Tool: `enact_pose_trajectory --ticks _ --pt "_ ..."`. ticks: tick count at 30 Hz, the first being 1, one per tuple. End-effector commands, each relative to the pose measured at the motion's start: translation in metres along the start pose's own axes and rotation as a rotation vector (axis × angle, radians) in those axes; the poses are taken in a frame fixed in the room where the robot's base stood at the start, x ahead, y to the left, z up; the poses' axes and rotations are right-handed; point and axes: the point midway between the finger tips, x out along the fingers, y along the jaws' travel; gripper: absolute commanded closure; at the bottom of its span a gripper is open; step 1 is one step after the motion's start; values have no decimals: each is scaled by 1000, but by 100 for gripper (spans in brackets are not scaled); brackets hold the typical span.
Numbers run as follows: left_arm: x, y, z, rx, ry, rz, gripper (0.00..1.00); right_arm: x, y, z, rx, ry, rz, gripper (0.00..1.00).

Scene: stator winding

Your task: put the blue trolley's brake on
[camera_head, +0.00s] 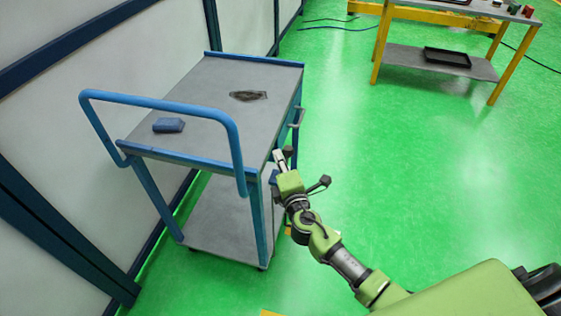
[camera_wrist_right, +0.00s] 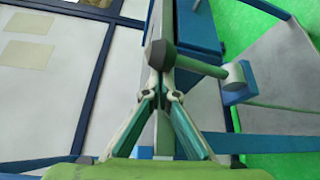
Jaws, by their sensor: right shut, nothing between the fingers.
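The blue trolley (camera_head: 240,165) stands along the wall at the left of the head view, with grey shelves and a blue push handle (camera_head: 165,103). In the right wrist view a lever with a dark round knob (camera_wrist_right: 161,55) runs right to a grey pivot (camera_wrist_right: 238,74) on a blue bracket; it looks like the brake lever. My right gripper (camera_head: 279,156) is at the trolley's near right side; its fingers (camera_wrist_right: 160,88) are shut and empty, close to the knob. I cannot tell whether they touch. My left gripper is out of view.
A blue block (camera_head: 168,125) and a dark flat piece (camera_head: 248,95) lie on the trolley's top. A yellow-legged table (camera_head: 415,60) with a black tray (camera_head: 447,57) on its lower shelf stands at the back right. Green floor (camera_head: 420,170) right of the trolley is clear.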

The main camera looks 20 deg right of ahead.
Motion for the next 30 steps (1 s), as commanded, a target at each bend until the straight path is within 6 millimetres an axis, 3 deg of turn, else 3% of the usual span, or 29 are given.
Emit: enact_pose_trajectory --ticks 10,21,30 --pt "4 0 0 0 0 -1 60 -1 -2 0 7 0 4 100" --pt "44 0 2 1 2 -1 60 -9 -9 15 114 -1 67 100" --pt "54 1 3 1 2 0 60 -20 -14 34 111 -3 63 100"
